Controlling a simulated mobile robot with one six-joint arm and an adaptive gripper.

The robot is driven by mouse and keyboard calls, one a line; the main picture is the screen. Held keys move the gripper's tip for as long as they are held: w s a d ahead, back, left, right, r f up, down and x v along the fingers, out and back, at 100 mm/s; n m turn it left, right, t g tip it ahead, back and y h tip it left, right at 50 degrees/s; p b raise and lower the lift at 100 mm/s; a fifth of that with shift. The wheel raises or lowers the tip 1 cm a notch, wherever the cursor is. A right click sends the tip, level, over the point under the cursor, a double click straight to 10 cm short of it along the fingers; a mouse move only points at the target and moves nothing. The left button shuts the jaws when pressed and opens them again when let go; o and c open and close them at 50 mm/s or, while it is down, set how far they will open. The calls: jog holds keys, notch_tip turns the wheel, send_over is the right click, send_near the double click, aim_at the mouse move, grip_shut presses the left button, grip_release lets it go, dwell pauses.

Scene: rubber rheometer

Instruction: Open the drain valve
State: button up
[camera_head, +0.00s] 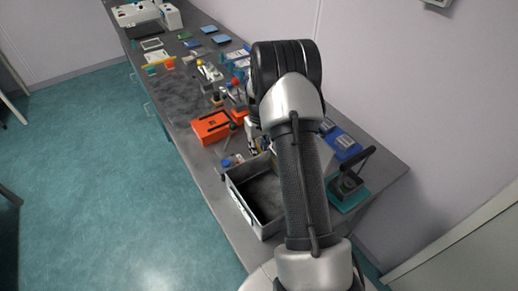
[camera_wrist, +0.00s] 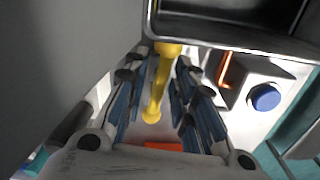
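A yellow lever-like handle (camera_wrist: 160,82) with a rounded end shows in the middle of the wrist view; I take it for the drain valve's handle. My gripper (camera_wrist: 163,100) has its blue-padded fingers on both sides of this handle. The fingers are apart, with gaps visible beside the handle's lower end; near its upper end the right finger is very close, and I cannot tell whether it touches. In the head view my arm hides the gripper and the handle.
A dark box with a light rim (camera_wrist: 235,38) is close above the fingers in the wrist view. A blue knob (camera_wrist: 265,97) on a white block is at right. In the head view, a grey open bin (camera_head: 238,202) and an orange box (camera_head: 211,127) stand on the crowded bench.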

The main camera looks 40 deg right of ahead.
aim_at(259, 148)
dwell(0.3)
notch_tip(259, 148, up, 12)
dwell(0.5)
